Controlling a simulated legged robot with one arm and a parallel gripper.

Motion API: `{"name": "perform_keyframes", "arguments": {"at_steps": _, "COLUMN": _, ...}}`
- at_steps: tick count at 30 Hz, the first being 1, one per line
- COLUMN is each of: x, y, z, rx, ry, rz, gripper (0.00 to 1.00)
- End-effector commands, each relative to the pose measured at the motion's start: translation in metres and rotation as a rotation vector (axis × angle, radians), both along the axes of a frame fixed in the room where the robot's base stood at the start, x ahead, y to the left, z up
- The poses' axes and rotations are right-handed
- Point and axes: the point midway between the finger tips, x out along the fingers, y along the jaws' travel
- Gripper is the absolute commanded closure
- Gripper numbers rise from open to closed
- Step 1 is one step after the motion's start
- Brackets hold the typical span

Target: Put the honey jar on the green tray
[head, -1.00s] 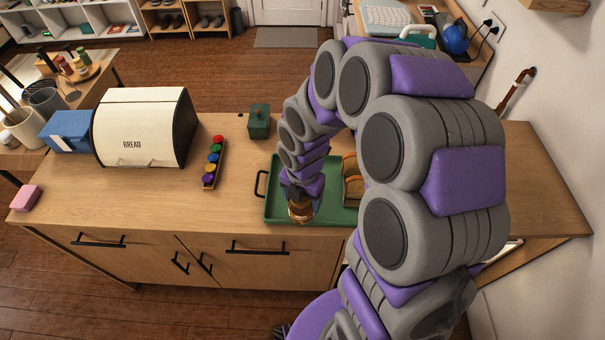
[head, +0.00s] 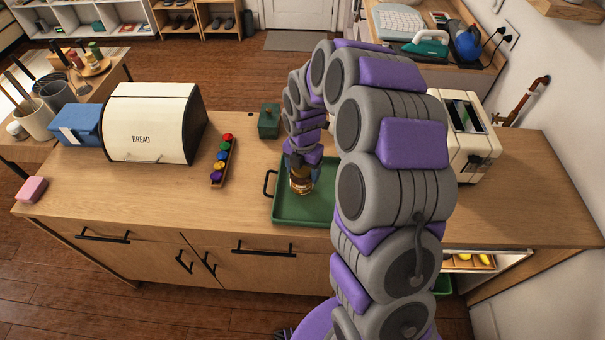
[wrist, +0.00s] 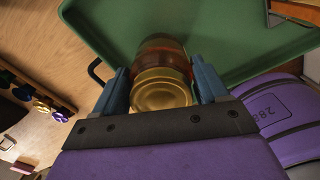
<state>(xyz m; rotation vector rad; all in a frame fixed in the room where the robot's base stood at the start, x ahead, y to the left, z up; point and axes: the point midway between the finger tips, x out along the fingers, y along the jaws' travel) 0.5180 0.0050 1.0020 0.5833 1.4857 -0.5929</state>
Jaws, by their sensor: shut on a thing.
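The honey jar (head: 301,182) is amber with a gold lid and stands about upright in my gripper (head: 300,171). In the wrist view my gripper (wrist: 160,68) has its two blue fingers closed on either side of the honey jar (wrist: 160,92), lid toward the camera. The green tray (head: 318,208) has a dark handle at its left and lies under the jar. The jar is over the tray's left part; I cannot tell whether its base touches. The tray also shows in the wrist view (wrist: 225,30). My arm hides the tray's right part.
A small dark green box (head: 269,122) stands behind the tray. A rack of coloured pieces (head: 222,160) and a bread box (head: 150,125) are to the left. A cream toaster (head: 468,135) stands right of my arm. Counter between rack and tray is clear.

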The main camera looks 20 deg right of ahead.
Motion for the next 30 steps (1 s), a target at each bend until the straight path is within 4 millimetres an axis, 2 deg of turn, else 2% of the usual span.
{"name": "perform_keyframes", "arguments": {"at_steps": 1, "x": -0.001, "y": -0.003, "z": -0.009, "rx": 0.001, "ry": 0.003, "rz": -0.003, "gripper": 0.81}}
{"name": "perform_keyframes", "arguments": {"at_steps": 4, "x": 0.000, "y": -0.005, "z": -0.018, "rx": 0.003, "ry": 0.001, "rz": -0.003, "gripper": 0.81}}
{"name": "perform_keyframes", "arguments": {"at_steps": 14, "x": 0.000, "y": 0.003, "z": -0.019, "rx": -0.005, "ry": -0.001, "rz": -0.001, "gripper": 0.81}}
{"name": "perform_keyframes", "arguments": {"at_steps": 15, "x": 0.000, "y": 0.004, "z": -0.020, "rx": -0.005, "ry": -0.001, "rz": -0.001, "gripper": 0.25}}
{"name": "perform_keyframes", "arguments": {"at_steps": 23, "x": 0.000, "y": 0.000, "z": -0.020, "rx": -0.001, "ry": 0.000, "rz": -0.002, "gripper": 0.01}}
{"name": "perform_keyframes", "arguments": {"at_steps": 30, "x": 0.000, "y": -0.002, "z": -0.020, "rx": 0.001, "ry": 0.000, "rz": -0.003, "gripper": 0.01}}
